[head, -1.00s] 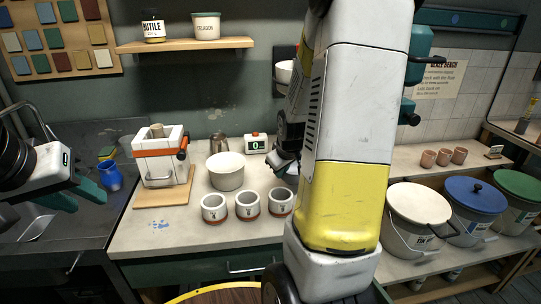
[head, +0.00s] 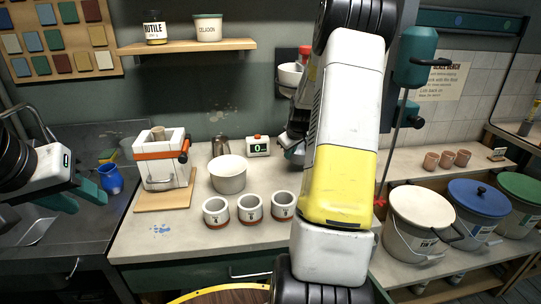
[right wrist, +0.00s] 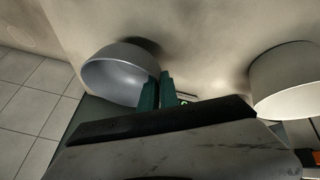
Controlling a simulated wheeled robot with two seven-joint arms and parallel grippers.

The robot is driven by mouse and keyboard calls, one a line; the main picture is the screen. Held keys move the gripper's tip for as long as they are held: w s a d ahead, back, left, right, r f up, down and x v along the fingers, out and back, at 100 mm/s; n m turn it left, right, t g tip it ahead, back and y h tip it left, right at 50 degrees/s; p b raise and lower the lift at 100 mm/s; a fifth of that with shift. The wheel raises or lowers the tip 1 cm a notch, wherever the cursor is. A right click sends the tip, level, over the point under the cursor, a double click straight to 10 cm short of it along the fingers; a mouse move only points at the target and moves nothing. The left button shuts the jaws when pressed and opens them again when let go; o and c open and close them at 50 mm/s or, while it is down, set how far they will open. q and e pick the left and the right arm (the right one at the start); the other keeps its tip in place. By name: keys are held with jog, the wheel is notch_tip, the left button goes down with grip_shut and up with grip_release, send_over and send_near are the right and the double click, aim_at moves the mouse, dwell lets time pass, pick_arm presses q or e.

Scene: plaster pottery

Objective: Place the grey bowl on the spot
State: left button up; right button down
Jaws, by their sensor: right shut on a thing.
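The grey bowl (right wrist: 118,75) shows in the right wrist view, its hollow facing the camera. My right gripper (right wrist: 158,92) is shut on the bowl's rim with its teal fingers. In the head view my right arm covers most of that gripper, and I cannot make out the held bowl there. A blue splash mark (head: 160,229) lies on the counter (head: 185,248) at the front left; I cannot tell whether it is the spot. My left gripper (head: 87,205) is open and empty over the dark sink area at the left.
Lidded buckets (head: 420,208) stand at the right. A teal mixer (head: 415,60) hangs beside my right arm.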

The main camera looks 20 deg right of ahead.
jog(key=shift+w+d, duration=0.2)
jog(key=shift+w, duration=0.05)
jog(key=shift+w+f, duration=0.1)
jog(key=shift+f, duration=1.65)
jog(key=shift+f, duration=0.1)
jog(key=c, duration=1.6)
grip_release()
